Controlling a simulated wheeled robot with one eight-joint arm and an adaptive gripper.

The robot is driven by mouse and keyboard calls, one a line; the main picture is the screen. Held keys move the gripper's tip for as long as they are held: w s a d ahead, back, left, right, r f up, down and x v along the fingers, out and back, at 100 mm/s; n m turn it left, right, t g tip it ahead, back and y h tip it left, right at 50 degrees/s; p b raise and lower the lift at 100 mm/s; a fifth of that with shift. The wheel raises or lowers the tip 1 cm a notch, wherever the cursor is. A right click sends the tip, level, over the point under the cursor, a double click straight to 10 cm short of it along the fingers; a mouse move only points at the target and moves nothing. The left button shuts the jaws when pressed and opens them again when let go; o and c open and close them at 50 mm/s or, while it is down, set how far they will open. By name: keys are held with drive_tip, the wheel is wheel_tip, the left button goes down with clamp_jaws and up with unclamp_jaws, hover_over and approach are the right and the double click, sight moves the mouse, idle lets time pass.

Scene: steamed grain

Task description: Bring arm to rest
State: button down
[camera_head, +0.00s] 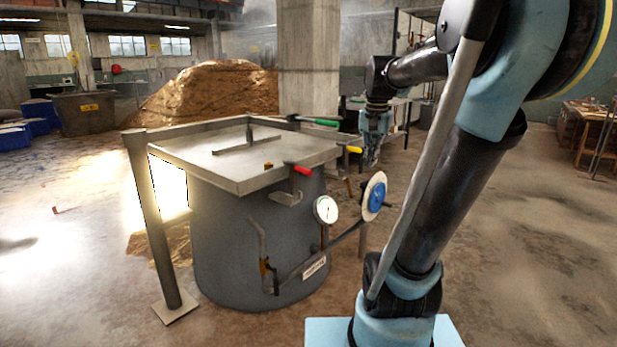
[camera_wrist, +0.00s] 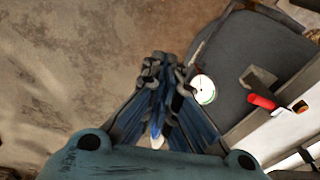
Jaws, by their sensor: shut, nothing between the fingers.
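My gripper (camera_head: 373,160) hangs pointing down at the right of the grey steamer vat, in the head view. In the wrist view its fingers (camera_wrist: 163,72) are together with nothing between them. The vat (camera_head: 245,250) has a flat metal lid (camera_head: 225,160) on top. A red-handled lever (camera_head: 298,169) is at the lid's front edge, and its red handle also shows in the wrist view (camera_wrist: 262,101). A white dial gauge (camera_head: 325,210) and a blue-centred round wheel (camera_head: 374,197) are on the vat's right side. My gripper appears apart from all of these.
A metal post (camera_head: 153,225) stands at the vat's left front. A green handle (camera_head: 326,122) and a yellow one (camera_head: 353,149) stick out near the lid's right side. A grain heap (camera_head: 210,92) lies behind. The floor at right is mostly clear.

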drive_tip(key=s+f+n, duration=0.3)
drive_tip(key=s+f, duration=0.6)
drive_tip(key=s, duration=0.1)
drive_tip(key=c, duration=2.3)
unclamp_jaws()
drive_tip(key=s+f+n, duration=0.1)
drive_tip(key=s+f, duration=0.2)
drive_tip(key=f, duration=0.1)
drive_tip(key=s+f+n, duration=0.1)
drive_tip(key=s+f, duration=0.2)
drive_tip(key=s+f+n, duration=0.1)
drive_tip(key=s+f, duration=0.2)
drive_tip(key=f, duration=0.1)
drive_tip(key=shift+a+f+t, duration=0.1)
drive_tip(key=shift+f+t, duration=0.2)
drive_tip(key=shift+f, duration=0.05)
drive_tip(key=o, duration=0.7)
drive_tip(key=shift+s+f, duration=0.15)
drive_tip(key=shift+f, duration=0.1)
drive_tip(key=shift+a+n, duration=0.1)
drive_tip(key=shift+n, duration=0.2)
